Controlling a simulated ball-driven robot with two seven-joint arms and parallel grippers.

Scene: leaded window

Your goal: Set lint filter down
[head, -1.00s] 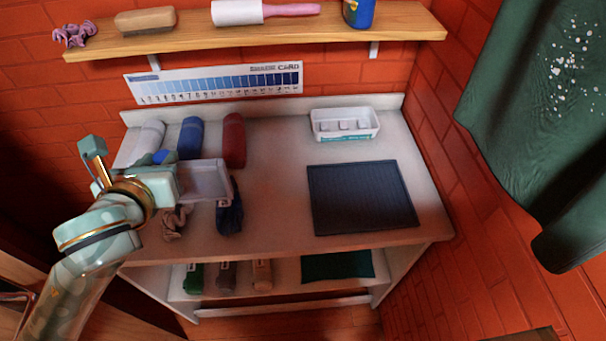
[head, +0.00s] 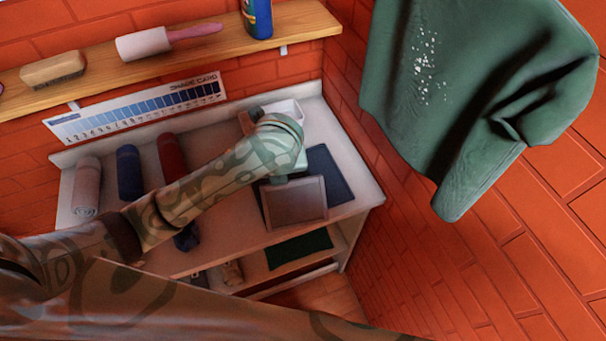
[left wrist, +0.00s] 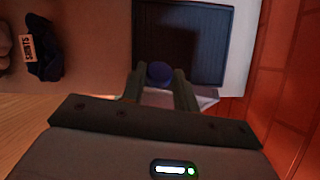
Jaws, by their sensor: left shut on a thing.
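My left gripper (head: 288,172) is over the right part of the white bench, shut on the lint filter. The lint filter (head: 296,204) is a grey, shallow rectangular frame held above the bench's front right, in front of the dark mat (head: 328,172). In the left wrist view my left gripper's two fingers (left wrist: 160,88) stand around a dark blue rounded shape (left wrist: 160,72), with a pale edge of the filter (left wrist: 205,96) showing beside them. The dark ribbed mat (left wrist: 185,40) lies beyond. I cannot tell the gap between filter and bench. My right gripper is not in view.
A white tray (head: 284,110) is partly hidden behind my arm. A green garment (head: 470,90) hangs at right near the brick wall.

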